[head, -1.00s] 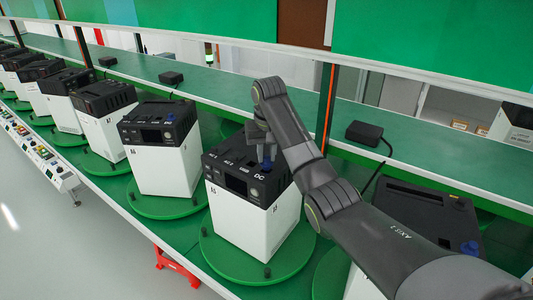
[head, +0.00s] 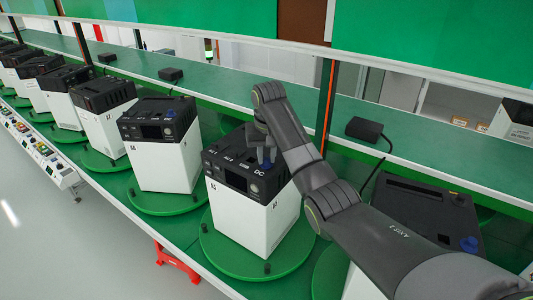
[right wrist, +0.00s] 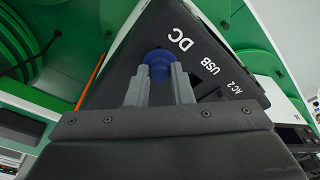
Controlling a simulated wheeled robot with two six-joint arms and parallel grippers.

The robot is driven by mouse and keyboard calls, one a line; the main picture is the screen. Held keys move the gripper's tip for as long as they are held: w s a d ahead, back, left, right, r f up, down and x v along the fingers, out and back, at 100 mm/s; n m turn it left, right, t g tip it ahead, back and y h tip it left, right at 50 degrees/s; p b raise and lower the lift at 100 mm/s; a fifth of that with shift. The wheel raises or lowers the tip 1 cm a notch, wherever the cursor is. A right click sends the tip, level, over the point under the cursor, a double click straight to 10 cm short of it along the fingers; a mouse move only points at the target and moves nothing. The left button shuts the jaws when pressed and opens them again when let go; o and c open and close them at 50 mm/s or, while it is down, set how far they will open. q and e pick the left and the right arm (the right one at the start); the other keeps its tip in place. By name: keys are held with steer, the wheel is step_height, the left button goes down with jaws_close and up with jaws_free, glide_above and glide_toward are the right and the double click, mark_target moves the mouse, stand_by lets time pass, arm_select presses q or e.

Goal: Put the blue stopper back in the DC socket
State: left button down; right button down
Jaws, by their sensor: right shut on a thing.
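The unit in front of me is a white box with a black top (head: 245,172) marked DC, USB and AC2. My right gripper (head: 266,160) is over the back of this top, beside the DC label. In the right wrist view its two fingers (right wrist: 159,82) are shut on the blue stopper (right wrist: 158,60), which sits between their tips beside the DC lettering. The DC socket itself is hidden under the stopper and fingers. I cannot tell whether the stopper is seated or just above the socket. My left gripper is not in view.
The unit stands on a round green turntable (head: 228,262). A neighbouring unit (head: 425,205) at the right has its own blue stopper (head: 469,243). More units line up to the left. A black adapter (head: 367,130) lies on the shelf behind.

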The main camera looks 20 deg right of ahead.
steer(key=shift+f, duration=0.25)
steer(key=c, duration=1.2)
jaws_free()
